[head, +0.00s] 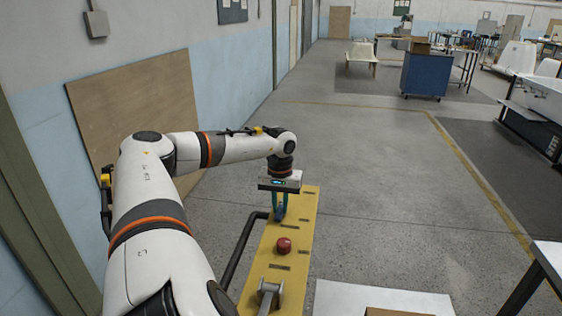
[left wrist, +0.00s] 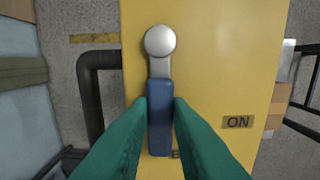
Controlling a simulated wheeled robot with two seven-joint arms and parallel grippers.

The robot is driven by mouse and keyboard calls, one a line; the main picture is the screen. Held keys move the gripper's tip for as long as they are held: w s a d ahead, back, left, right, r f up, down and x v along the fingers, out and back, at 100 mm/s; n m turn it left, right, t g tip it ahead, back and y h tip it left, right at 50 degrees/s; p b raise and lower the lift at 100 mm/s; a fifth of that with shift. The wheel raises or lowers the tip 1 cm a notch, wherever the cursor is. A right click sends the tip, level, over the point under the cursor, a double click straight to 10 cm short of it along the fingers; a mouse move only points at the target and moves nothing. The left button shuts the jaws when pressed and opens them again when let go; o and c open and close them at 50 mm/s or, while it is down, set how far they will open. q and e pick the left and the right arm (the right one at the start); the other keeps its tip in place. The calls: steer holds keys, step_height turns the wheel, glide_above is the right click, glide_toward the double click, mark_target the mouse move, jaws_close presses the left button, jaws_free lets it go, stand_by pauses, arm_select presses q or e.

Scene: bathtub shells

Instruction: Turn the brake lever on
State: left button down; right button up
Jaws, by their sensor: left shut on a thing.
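The brake lever has a round silver pivot (left wrist: 160,41) and a blue handle (left wrist: 160,118), and it is mounted on a yellow panel (left wrist: 215,60). In the left wrist view the handle points straight down from the pivot. An ON label (left wrist: 238,122) is to the right of the handle, and another label is mostly hidden behind the handle's lower end. My left gripper (left wrist: 160,112) has its teal fingers shut on the blue handle, one on each side. In the head view my left gripper (head: 279,206) is at the far part of the yellow panel (head: 268,255). My right gripper is not in view.
A red button (head: 284,245) and a grey metal part (head: 269,293) are on the panel nearer to me. A dark pipe (head: 240,250) runs along its left side. A wooden board (head: 135,105) leans on the left wall.

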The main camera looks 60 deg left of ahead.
mark_target(280, 209)
arm_select(q)
steer(key=shift+a, duration=0.1)
stand_by(0.3)
steer(key=c, duration=1.3)
jaws_free()
steer(key=shift+r, duration=0.15)
step_height(280, 209, up, 12)
steer(key=shift+f, duration=0.1)
